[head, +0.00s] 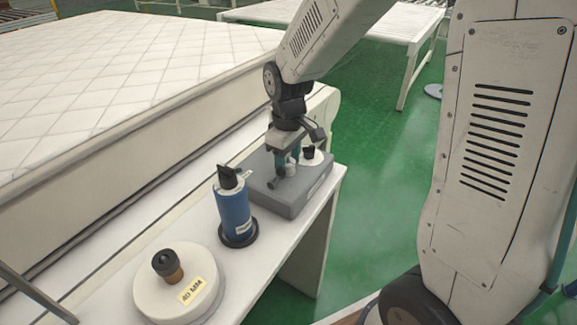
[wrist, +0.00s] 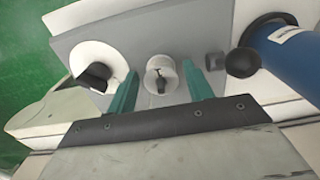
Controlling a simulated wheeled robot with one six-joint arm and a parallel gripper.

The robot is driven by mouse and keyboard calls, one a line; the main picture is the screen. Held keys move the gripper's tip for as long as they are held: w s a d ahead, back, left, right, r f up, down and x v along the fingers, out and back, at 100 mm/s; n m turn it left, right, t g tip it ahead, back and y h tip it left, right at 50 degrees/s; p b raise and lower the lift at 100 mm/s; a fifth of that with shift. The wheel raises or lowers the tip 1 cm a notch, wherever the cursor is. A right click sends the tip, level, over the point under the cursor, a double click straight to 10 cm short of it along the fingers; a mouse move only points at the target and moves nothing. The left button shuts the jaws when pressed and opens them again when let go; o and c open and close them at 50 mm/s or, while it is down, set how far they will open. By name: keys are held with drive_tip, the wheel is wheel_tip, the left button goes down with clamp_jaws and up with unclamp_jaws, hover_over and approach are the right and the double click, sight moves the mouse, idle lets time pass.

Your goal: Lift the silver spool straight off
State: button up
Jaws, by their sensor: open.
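The silver spool (head: 290,170) is a small pale cylinder on the grey block (head: 305,200) in the head view. In the wrist view the spool (wrist: 160,74) has a dark slot or pin at its centre. My gripper (head: 284,160) is above the block with its teal fingers pointing down. In the wrist view my gripper (wrist: 159,82) is open, one finger on each side of the spool, with a gap showing on both sides. My gripper partly hides the spool in the head view. I cannot tell how the spool is seated.
A white disc with a black knob (wrist: 97,67) and a small grey peg (wrist: 214,63) flank the spool. A blue cylinder (head: 234,208) and a round white "40 MM" piece (head: 165,298) stand nearby on the white bench (head: 262,258). A quilted mattress (head: 120,65) lies behind.

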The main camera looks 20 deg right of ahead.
drive_tip(key=c, duration=0.9)
drive_tip(key=shift+r, duration=0.15)
wheel_tip(320, 180, up, 10)
drive_tip(key=shift+f, duration=0.1)
